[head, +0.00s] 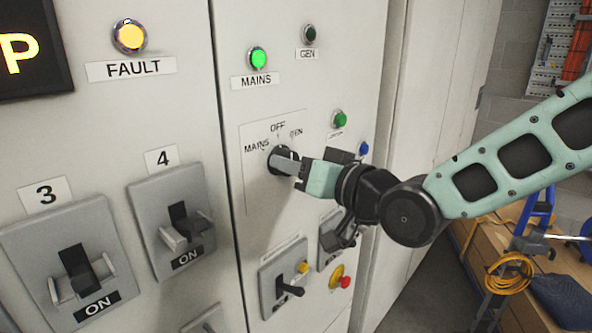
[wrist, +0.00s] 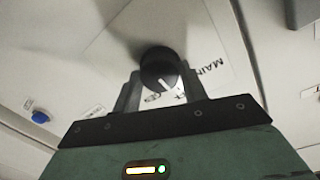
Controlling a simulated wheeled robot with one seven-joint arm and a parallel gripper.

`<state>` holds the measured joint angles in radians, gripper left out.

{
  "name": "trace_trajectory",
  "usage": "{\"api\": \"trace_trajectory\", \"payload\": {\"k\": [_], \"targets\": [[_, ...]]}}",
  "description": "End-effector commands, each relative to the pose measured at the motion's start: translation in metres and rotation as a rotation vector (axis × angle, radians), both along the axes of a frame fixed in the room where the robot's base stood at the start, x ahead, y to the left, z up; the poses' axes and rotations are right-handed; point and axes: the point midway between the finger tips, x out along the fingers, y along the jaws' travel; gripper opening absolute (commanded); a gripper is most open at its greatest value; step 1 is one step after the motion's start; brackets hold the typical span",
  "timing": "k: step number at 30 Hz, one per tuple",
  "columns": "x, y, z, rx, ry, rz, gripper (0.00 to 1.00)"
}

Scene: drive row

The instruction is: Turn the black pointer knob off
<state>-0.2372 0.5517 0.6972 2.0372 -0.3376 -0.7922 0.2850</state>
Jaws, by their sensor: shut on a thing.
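The black pointer knob (head: 279,158) is on a plate (head: 254,186) marked MAINS, OFF and GEN, on the right-hand cabinet door. My gripper (head: 289,165) is shut on the knob, a finger on each side. In the wrist view the round knob (wrist: 160,66) shows between the fingertips of my gripper (wrist: 158,88). Its white line points down and slightly right in that view, toward lettering partly hidden by a finger. I cannot tell exactly which mark it meets. In the head view the fingers cover much of the knob.
Above the plate a MAINS lamp (head: 257,58) glows green and a GEN lamp (head: 310,34) is dark. A FAULT lamp (head: 129,36) glows amber. Breaker handles (head: 84,275) stick out at lower left. A small lever switch (head: 289,287) and red button (head: 345,282) sit below my wrist.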

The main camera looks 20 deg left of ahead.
Motion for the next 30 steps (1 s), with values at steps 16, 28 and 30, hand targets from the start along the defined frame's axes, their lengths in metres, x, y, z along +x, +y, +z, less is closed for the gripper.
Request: {"api": "trace_trajectory", "payload": {"k": [16, 28, 30], "targets": [[0.0007, -0.0003, 0.0003, 0.024, 0.056, -0.001, 0.2], [0.0005, -0.0002, 0.0003, 0.024, 0.055, -0.001, 0.64], [0.0005, -0.0002, 0.0002, 0.024, 0.055, -0.001, 0.64]]}}
